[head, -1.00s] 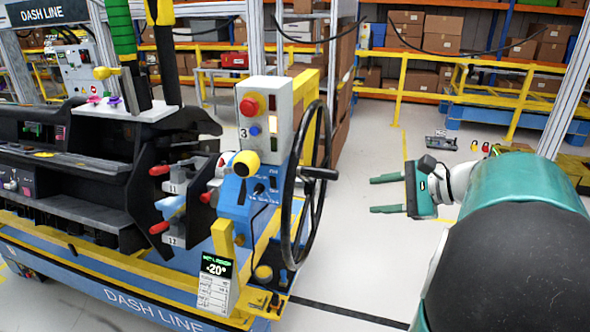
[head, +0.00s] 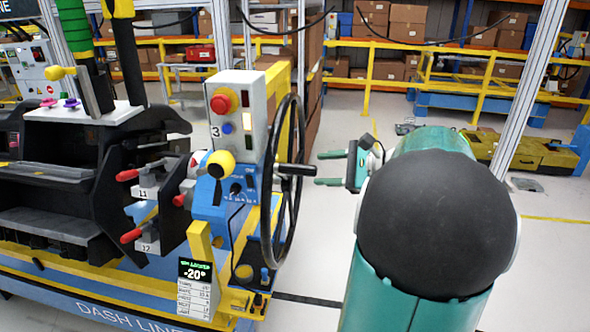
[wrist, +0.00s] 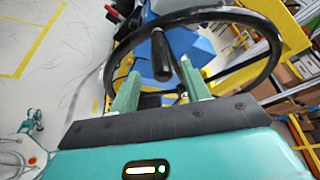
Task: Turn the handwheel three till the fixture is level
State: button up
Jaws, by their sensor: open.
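The black handwheel (head: 267,185) stands upright on the right side of the blue fixture station marked 3. Its black handle knob (head: 296,169) sticks out to the right, toward my gripper. My gripper (head: 329,168) is open and empty, its green fingers pointing left at the wheel, a short gap from the knob. In the wrist view the wheel rim (wrist: 276,60) arches across the top and the knob (wrist: 161,57) shows ahead, roughly between and beyond the fingertips (wrist: 160,84). A small display (head: 196,272) below the station reads -20° with green text above it.
Open floor (head: 320,250) lies right of the wheel.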

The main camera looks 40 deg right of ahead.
aim_at(298, 170)
jog(key=x, duration=0.8)
jog(key=shift+d, duration=0.1)
grip_shut()
